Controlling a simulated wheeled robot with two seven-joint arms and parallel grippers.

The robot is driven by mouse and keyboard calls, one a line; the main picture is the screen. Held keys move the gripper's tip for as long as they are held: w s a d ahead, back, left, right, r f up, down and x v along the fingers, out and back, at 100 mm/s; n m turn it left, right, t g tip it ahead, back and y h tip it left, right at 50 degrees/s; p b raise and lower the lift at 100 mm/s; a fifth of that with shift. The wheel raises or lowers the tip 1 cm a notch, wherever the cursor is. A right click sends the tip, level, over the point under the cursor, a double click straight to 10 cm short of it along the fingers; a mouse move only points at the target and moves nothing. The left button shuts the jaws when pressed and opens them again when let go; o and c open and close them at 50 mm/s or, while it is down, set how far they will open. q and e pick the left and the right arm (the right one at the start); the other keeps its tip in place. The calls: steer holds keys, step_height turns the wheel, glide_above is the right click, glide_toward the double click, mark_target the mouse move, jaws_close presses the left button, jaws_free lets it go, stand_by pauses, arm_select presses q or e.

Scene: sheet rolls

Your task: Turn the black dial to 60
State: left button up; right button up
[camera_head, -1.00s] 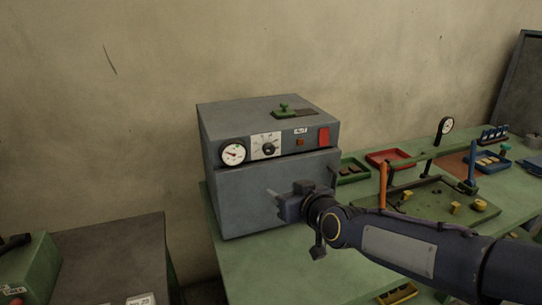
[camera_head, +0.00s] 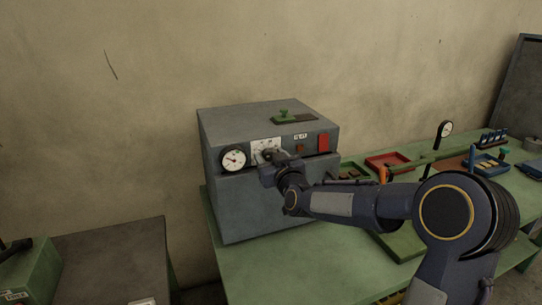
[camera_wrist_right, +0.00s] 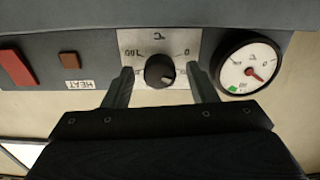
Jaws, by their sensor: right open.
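The black dial (camera_wrist_right: 160,70) sits on a pale scale plate (camera_wrist_right: 178,42) on the front of the grey box-shaped machine (camera_head: 235,205). In the right wrist view the picture is upside down and the dial shows between my fingers. My right gripper (camera_wrist_right: 161,82) is open, with one finger on each side of the dial; I cannot tell whether either touches it. In the head view my right gripper (camera_head: 269,157) is at the dial and hides most of it. The dial's exact setting is not readable. My left gripper is not in view.
A round gauge (camera_head: 234,160) is beside the dial, and a small brown-red button (camera_head: 300,148) and red switch (camera_head: 323,142) are on its other side. The green bench (camera_head: 255,265) carries trays (camera_head: 388,161) at right. The bench front is clear.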

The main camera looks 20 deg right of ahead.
steer(key=c, duration=1)
steer(key=shift+o, duration=0.2)
steer(key=shift+f+m+b, duration=0.15)
steer(key=shift+m+b, duration=0.15)
steer(key=shift+b, duration=0.35)
steer(key=m+b, duration=0.5)
steer(key=b, duration=0.1)
steer(key=shift+f+m+b, duration=0.1)
steer(key=shift+m+b, duration=0.2)
steer(key=m+b, duration=0.2)
steer(key=shift+d+m, duration=0.1)
steer(key=shift+m, duration=0.3)
steer(key=m+b, duration=0.1)
steer(key=m, duration=0.1)
steer(key=shift+m+b, duration=0.3)
steer(key=shift+b, duration=0.05)
steer(key=m+b, duration=0.1)
steer(key=m, duration=0.2)
steer(key=shift+m+b, duration=0.65)
steer(key=shift+m, duration=0.85)
